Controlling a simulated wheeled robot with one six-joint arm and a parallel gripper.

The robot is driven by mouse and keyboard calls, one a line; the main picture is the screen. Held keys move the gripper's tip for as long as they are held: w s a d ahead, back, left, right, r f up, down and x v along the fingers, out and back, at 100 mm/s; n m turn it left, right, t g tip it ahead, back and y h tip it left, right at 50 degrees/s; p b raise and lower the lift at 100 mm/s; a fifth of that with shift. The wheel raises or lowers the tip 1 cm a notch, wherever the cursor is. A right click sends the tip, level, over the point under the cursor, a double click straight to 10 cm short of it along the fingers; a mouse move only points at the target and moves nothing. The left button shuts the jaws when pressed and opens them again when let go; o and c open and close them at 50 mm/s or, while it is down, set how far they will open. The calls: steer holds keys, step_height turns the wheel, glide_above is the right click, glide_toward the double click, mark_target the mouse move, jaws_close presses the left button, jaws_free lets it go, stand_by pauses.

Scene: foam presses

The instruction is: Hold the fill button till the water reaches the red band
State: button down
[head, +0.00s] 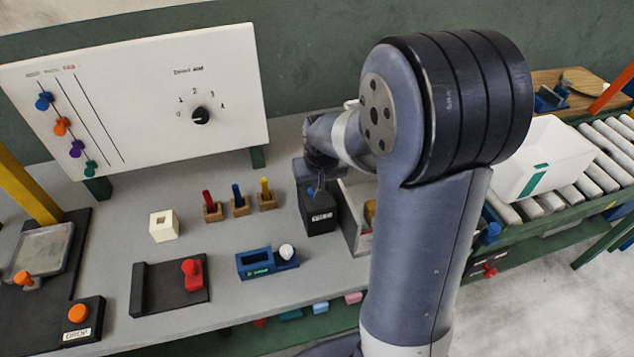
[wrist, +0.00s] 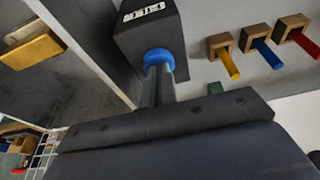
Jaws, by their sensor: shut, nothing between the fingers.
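The black box (head: 319,222) with a white label stands on the grey bench, left of my arm. In the wrist view the same box (wrist: 150,32) carries a blue round button (wrist: 158,58) on its face. My gripper (wrist: 157,72) is shut and empty, and its fingertips meet the blue button. I cannot tell how far the button is pressed in. In the head view my gripper (head: 317,190) is over the top of the box, and the button is largely hidden there. I can make out no water level or red band; my arm covers part of the area right of the box.
A pale open bin (head: 355,238) stands close right of the box, partly behind my arm. Three wooden blocks with red, blue and yellow pegs (head: 239,206) stand to its left. A blue holder (head: 256,263) sits in front. A white panel (head: 135,95) stands behind.

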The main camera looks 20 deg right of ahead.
steer(key=shift+f, duration=0.1)
steer(key=shift+f+b, duration=0.7)
steer(key=shift+b, duration=0.05)
steer(key=shift+s+f+b, duration=0.3)
steer(key=shift+f+b, duration=0.05)
steer(key=shift+f, duration=0.2)
stand_by(1.8)
stand_by(4.0)
step_height(320, 180, up, 6)
steer(key=p, duration=0.3)
steer(key=shift+w+f, duration=0.1)
steer(key=b+v, duration=0.1)
steer(key=v, duration=0.8)
